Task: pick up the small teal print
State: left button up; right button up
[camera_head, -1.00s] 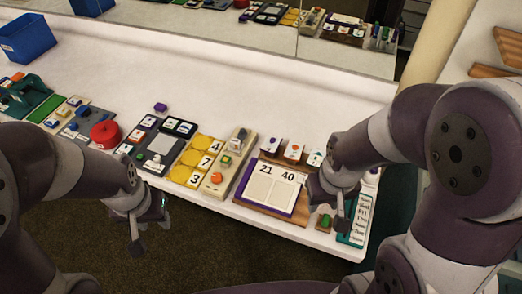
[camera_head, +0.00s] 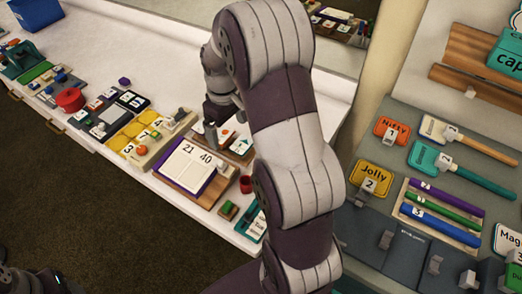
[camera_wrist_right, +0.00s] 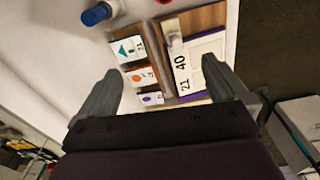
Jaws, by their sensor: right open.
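The small teal print is a white card with a teal shape (camera_head: 241,147), standing at the back of the wooden board; it also shows in the right wrist view (camera_wrist_right: 127,49). Beside it are an orange-marked card (camera_wrist_right: 139,77) and a purple-marked card (camera_wrist_right: 150,98). My right gripper (camera_head: 222,126) is over this row, partly hidden by its own arm. In the right wrist view its fingers (camera_wrist_right: 160,68) are spread and empty, with the cards beyond them. My left gripper (camera_head: 52,280) is at the lower left edge, mostly cut off.
The board with 21 and 40 (camera_head: 191,168) lies in front of the cards. A red cup (camera_head: 246,184) and a green block (camera_head: 228,208) stand to its right. A blue-capped object (camera_wrist_right: 96,14) is beyond the teal card. Name tags and tools lie on a grey panel (camera_head: 402,165) at right.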

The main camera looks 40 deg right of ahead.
send_near(245, 146)
jog(key=shift+n, duration=0.4)
notch_tip(245, 146, down, 7)
jog(key=shift+w+f, duration=0.1)
jog(key=shift+f, duration=0.1)
jog(key=shift+f, duration=0.25)
jog(key=c, duration=1)
